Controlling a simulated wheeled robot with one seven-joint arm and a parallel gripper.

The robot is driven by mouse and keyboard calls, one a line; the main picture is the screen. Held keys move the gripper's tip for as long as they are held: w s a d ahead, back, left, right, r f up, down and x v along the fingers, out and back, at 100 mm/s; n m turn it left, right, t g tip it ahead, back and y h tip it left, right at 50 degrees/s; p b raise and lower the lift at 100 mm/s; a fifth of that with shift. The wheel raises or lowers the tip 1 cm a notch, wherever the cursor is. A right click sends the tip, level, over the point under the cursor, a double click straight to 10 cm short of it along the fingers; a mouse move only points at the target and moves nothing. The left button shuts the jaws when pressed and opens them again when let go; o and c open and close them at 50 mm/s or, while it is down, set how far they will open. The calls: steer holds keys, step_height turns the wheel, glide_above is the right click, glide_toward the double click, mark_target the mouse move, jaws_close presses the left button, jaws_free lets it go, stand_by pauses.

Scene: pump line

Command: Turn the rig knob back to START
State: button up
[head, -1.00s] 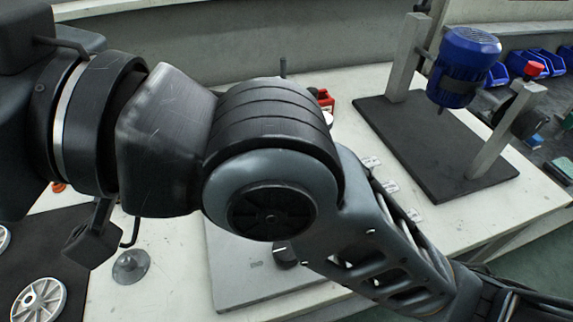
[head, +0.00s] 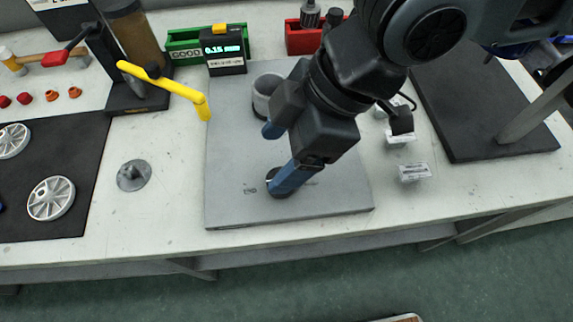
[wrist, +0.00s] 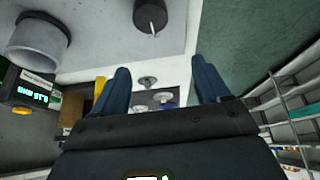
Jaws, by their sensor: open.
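The dark round rig knob (head: 277,176) sits near the front of the grey rig plate (head: 235,205). Small lettering, seemingly END, is beside its left side. My gripper (head: 271,160) is above the plate with its blue fingers apart and nothing between them. One finger covers much of the knob in the head view; I cannot tell if they touch. In the wrist view the knob (wrist: 150,14) shows at the top with a white pointer line, beyond the open fingertips (wrist: 160,66). A START mark cannot be made out.
A grey cylinder (head: 266,93) stands on the plate behind my gripper. A yellow lever (head: 170,85) reaches over the plate's left side. A small display box (head: 224,54) and green bin (head: 185,46) are behind.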

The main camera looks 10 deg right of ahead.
steer(key=shift+h, duration=0.6)
steer(key=shift+w+d+f, duration=0.1)
steer(key=shift+w+f, duration=0.05)
steer(key=shift+f, duration=1.9)
steer(key=shift+w+d+f, duration=0.1)
steer(key=shift+w+f, duration=0.05)
steer(key=shift+f, duration=1.9)
steer(key=shift+c, duration=0.2)
steer(key=c, duration=1)
